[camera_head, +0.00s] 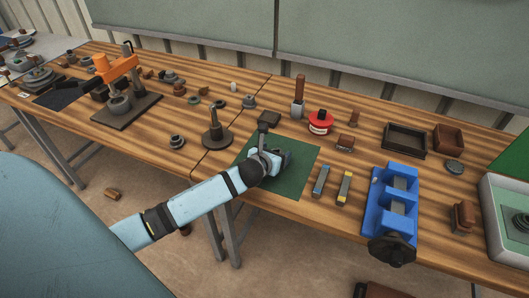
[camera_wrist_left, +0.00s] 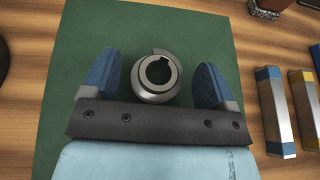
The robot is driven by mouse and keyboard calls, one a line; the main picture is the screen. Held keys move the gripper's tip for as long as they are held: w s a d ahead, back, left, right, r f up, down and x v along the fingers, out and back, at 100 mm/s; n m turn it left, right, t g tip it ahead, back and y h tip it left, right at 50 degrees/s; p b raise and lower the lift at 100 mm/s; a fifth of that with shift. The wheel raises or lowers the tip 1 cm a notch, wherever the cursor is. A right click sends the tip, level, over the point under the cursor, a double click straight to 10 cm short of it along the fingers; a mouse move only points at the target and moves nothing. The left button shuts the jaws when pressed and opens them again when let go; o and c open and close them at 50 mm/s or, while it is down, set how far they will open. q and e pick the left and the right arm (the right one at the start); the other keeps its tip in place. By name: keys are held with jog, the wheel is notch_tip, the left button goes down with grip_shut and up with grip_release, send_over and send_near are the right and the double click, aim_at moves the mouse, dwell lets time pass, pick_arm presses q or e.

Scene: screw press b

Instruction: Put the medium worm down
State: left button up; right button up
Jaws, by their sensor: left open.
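The medium worm looks to be the grey metal ring-shaped part (camera_wrist_left: 157,77) in the left wrist view, with a round bore and a keyway notch. It rests on the green mat (camera_wrist_left: 108,32), which also shows in the head view (camera_head: 296,181). My left gripper (camera_wrist_left: 160,75) is open, its blue-padded fingers on either side of the worm with a gap at each side. In the head view my left gripper (camera_head: 278,158) is over the mat and hides most of the worm. My right gripper is not in view.
Two small bars, one blue-grey (camera_head: 321,181) and one yellow-ended (camera_head: 344,187), lie right of the mat. A blue vise (camera_head: 379,215) stands further right. A dark round-based post (camera_head: 215,135) stands left of the mat. An orange press (camera_head: 117,68) is at the left.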

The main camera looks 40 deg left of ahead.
pick_arm(q)
jog(key=v, duration=1.1)
jog(key=shift+s+d+r, duration=0.1)
jog(key=shift+s, duration=0.15)
